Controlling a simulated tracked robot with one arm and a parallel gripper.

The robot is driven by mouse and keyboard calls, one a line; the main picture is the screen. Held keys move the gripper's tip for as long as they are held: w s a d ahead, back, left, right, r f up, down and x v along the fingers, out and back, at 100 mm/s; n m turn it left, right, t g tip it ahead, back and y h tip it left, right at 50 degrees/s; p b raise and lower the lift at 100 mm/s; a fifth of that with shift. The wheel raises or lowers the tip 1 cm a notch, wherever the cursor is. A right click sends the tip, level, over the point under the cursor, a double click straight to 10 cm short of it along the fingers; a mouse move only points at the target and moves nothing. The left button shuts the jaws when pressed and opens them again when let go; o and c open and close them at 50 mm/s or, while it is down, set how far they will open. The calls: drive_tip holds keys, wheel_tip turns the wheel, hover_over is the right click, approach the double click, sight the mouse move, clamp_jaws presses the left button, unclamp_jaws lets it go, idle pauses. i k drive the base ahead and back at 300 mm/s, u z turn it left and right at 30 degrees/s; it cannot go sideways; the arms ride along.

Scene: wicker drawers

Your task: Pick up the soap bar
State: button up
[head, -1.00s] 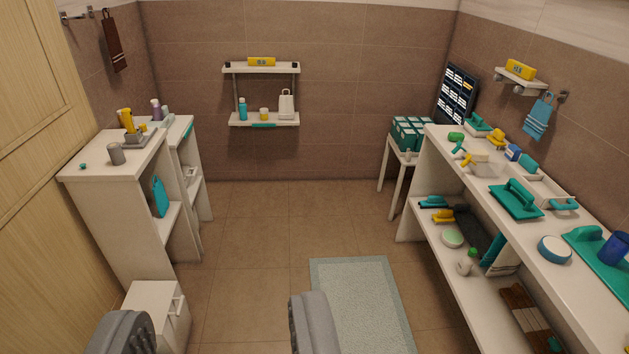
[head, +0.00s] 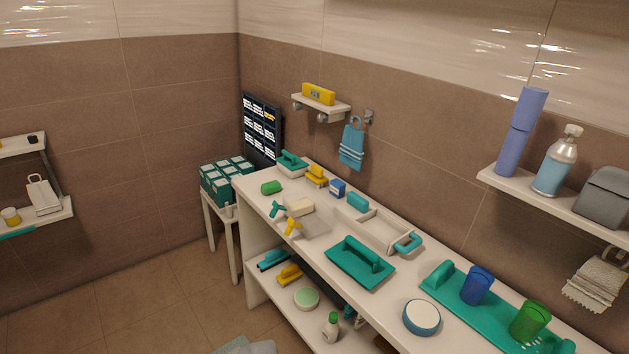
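A pale cream block (head: 299,207), which looks like a soap bar, lies near the front edge of the white counter (head: 318,262), towards its far end. A rounded green bar (head: 271,187) lies to its left and a teal block (head: 358,201) to its right; I cannot tell for sure which is the soap.
Teal and yellow spray heads (head: 291,227) stand close by the cream block. A teal float (head: 360,262), a white tray (head: 377,230) and blue and green cups (head: 478,285) crowd the counter. A wall shelf (head: 560,203) juts out at right. Floor at left (head: 130,300) is clear.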

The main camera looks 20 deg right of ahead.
sight(273, 187)
drive_tip(key=z, duration=0.25)
drive_tip(key=i, duration=1.85)
drive_tip(key=u, duration=0.5)
drive_tip(key=i, duration=0.95)
drive_tip(key=u, duration=0.4)
